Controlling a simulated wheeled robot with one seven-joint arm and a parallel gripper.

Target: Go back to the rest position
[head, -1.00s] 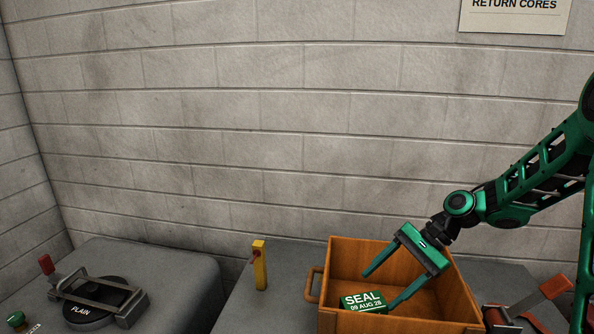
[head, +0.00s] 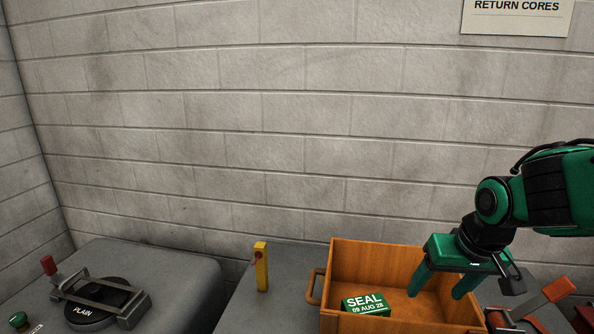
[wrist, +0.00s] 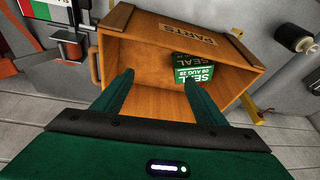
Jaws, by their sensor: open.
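My gripper (head: 440,287) is open and empty, with its fingers pointing down over the right part of an orange-brown wooden crate (head: 345,256). In the wrist view my gripper (wrist: 158,95) shows its two green fingers spread, with nothing between them, in front of the crate (wrist: 140,58). A green box marked SEAL, 09 AUG 28 (head: 366,304) lies in the crate, left of my fingers and apart from them. The wrist view shows the green SEAL box (wrist: 192,72) inside the crate, near the wall marked PARTS.
A yellow post (head: 261,267) stands left of the crate. A black disc marked PLAIN (head: 88,310) sits under a red-handled clamp (head: 48,265) at the far left. A red-handled device (head: 545,299) stands right of the crate. A block wall is behind; the space above is clear.

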